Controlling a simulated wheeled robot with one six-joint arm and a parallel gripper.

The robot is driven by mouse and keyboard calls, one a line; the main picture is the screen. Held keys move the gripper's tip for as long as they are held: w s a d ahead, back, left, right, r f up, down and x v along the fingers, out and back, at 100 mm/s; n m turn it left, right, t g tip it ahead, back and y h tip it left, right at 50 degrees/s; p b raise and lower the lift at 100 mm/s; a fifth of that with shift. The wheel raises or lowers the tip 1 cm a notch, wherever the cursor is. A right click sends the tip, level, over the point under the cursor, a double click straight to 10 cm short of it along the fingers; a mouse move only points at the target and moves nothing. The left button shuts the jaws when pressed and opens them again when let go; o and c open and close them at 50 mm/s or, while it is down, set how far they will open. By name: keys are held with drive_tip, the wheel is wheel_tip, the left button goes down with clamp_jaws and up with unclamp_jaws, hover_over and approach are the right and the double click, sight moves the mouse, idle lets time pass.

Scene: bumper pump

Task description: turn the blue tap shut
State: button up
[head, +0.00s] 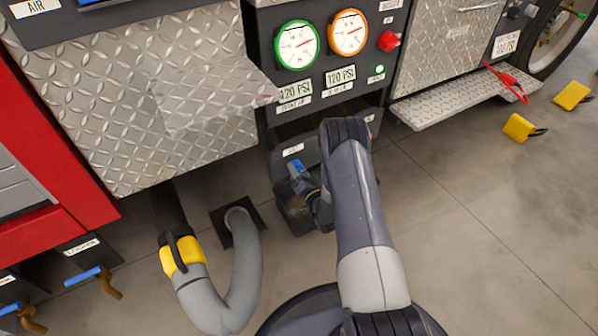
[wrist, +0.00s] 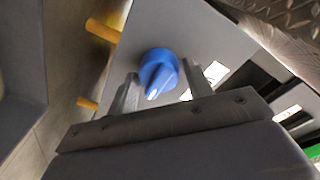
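The blue tap (wrist: 158,72) is a round knob with a raised grip bar and a white mark at its lower end, on a grey panel in the wrist view. My gripper (wrist: 160,71) is open, with one finger to the left of the tap and one to the right. Gaps show between the knob and both fingers, so they do not appear to press on it. In the head view a small blue part (head: 297,168) shows below the gauge panel, beside my arm. My arm hides much of the gripper there.
The gauge panel (head: 334,60) is above my arm. A grey hose (head: 245,262) with a yellow collar lies to the left. Two blue-handled brass taps (head: 84,275) are at lower left. A diamond-plate step (head: 452,105) juts out at right. Open floor lies at right.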

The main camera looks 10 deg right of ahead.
drive_tip(key=c, duration=0.7)
drive_tip(key=shift+o, duration=0.2)
drive_tip(key=shift+f, duration=0.1)
drive_tip(key=n+b, duration=0.2)
drive_tip(key=b, duration=0.1)
drive_tip(key=shift+f+n, duration=0.15)
drive_tip(key=shift+n, duration=0.25)
drive_tip(key=n+b, duration=0.1)
drive_tip(key=n, duration=0.1)
drive_tip(key=shift+n, duration=0.4)
drive_tip(key=n, duration=0.3)
drive_tip(key=n+b, duration=0.1)
drive_tip(key=n, duration=0.2)
drive_tip(key=shift+n+t+y, duration=0.3)
drive_tip(key=shift+n+y, duration=0.1)
drive_tip(key=n+y, duration=0.1)
drive_tip(key=n, duration=0.5)
drive_tip(key=shift+n, duration=0.3)
